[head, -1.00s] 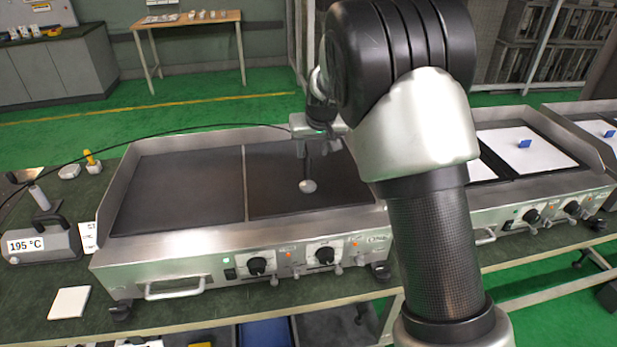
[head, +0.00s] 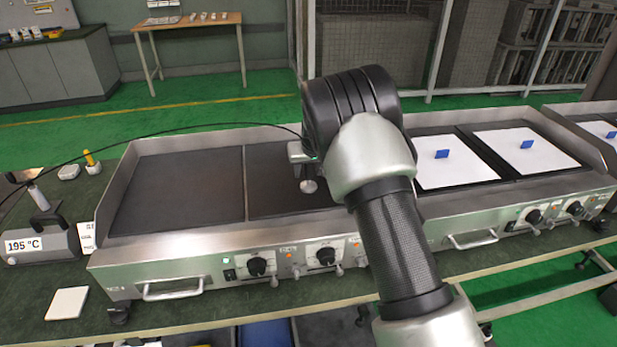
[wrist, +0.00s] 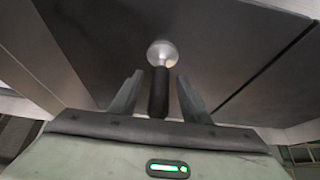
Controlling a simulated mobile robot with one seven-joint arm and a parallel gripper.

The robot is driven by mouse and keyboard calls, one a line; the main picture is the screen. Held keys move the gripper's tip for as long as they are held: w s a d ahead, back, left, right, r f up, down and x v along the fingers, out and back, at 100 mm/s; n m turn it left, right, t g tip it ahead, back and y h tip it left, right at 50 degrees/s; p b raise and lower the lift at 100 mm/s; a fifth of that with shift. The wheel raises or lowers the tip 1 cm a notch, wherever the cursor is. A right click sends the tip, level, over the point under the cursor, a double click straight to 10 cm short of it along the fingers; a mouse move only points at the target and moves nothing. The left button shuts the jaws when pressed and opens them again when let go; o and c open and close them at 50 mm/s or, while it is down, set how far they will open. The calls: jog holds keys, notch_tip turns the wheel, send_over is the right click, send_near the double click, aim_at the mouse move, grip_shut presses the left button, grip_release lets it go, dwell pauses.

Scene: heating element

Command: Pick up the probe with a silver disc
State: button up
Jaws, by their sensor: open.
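The probe's silver disc (head: 308,186) rests on the right dark plate of the near griddle (head: 185,285). In the wrist view the disc (wrist: 162,53) lies just beyond my fingertips, with the black probe handle (wrist: 158,92) rising from it. My gripper (wrist: 159,77) is open, with one finger on each side of the handle. A gap shows on both sides, so I see no grip on it. In the head view my gripper (head: 304,155) is low over the plate, partly hidden by my arm, and the handle is mostly hidden.
A black cable (head: 150,136) runs from the 195 °C meter (head: 42,240) on the left to the probe area. A second griddle (head: 470,215) with white sheets and blue tabs stands to the right. The left dark plate (head: 180,190) is clear.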

jog(key=shift+r, duration=0.1)
grip_shut()
